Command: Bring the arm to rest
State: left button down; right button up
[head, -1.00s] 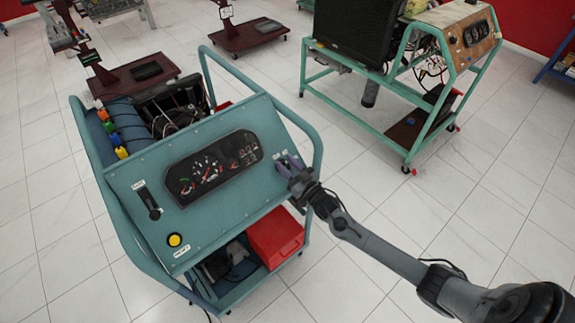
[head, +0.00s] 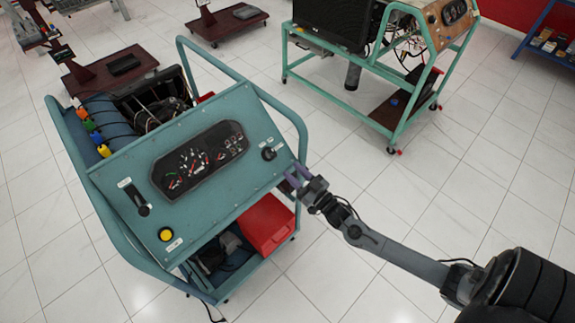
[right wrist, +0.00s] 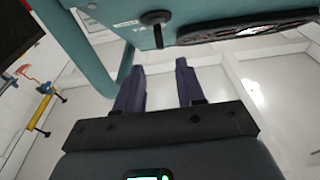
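My right arm comes in from the lower right in the head view. Its gripper (head: 293,176) is just off the right edge of the teal engine trainer's panel (head: 215,195), beside the bent side tube. In the right wrist view the two purple fingers (right wrist: 158,88) stand apart with nothing between them, and the panel is beyond their tips. A black knob (head: 268,153) on the panel is uncovered; it also shows in the right wrist view (right wrist: 156,18). My left gripper does not show.
The panel carries a gauge cluster (head: 199,160), a slider switch (head: 137,199) and a yellow button (head: 165,234). A red box (head: 267,224) sits on the lower shelf. A green-framed trainer (head: 340,95) stands behind. Open tiled floor lies to the right.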

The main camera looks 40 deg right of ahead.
jog(key=shift+s, duration=0.35)
jog(key=shift+f, duration=0.1)
